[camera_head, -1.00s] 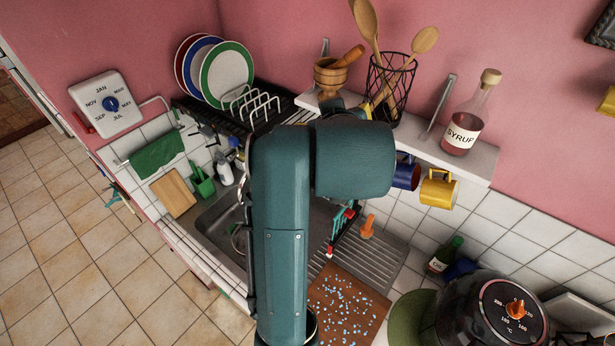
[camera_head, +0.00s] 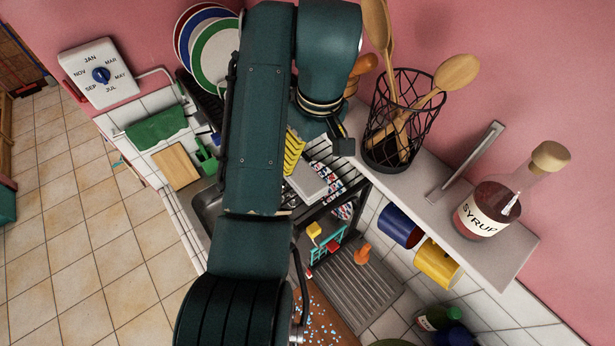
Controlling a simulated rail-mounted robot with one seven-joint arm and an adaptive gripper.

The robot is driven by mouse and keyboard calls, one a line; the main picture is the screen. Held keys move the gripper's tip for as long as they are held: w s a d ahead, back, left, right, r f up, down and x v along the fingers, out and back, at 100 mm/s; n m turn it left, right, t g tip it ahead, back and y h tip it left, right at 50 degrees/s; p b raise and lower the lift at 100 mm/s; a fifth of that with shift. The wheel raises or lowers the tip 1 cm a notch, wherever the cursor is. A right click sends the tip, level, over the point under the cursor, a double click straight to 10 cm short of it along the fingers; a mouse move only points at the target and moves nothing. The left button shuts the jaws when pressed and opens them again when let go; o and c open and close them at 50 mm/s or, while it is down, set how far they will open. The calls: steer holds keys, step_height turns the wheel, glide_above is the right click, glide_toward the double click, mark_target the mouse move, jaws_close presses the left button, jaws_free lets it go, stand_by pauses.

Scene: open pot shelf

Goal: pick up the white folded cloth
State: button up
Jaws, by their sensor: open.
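I cannot clearly make out the white folded cloth. A pale flat slab (camera_head: 310,184) below the shelf, beside my arm, may be it, but I cannot tell. My gripper (camera_head: 338,138) shows only in part, at the end of my arm by the left end of the shelf. One dark finger part shows next to the wire basket; the rest is hidden behind my arm. It is open, and I see nothing held in it.
The white shelf (camera_head: 425,197) carries a wire basket (camera_head: 397,135) of wooden spoons and a syrup bottle (camera_head: 495,205). A blue mug (camera_head: 400,226) and a yellow mug (camera_head: 437,262) hang beneath. Plates (camera_head: 215,58) stand behind my arm at left.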

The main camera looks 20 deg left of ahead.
mark_target(305, 177)
steer(key=f, duration=0.5)
steer(key=shift+w+a+f, duration=0.25)
steer(key=shift+a+f, duration=0.3)
steer(key=shift+f, duration=1.05)
steer(key=shift+a+f, duration=0.25)
steer(key=shift+f, duration=1)
steer(key=c, duration=1.2)
step_height(305, 177, up, 10)
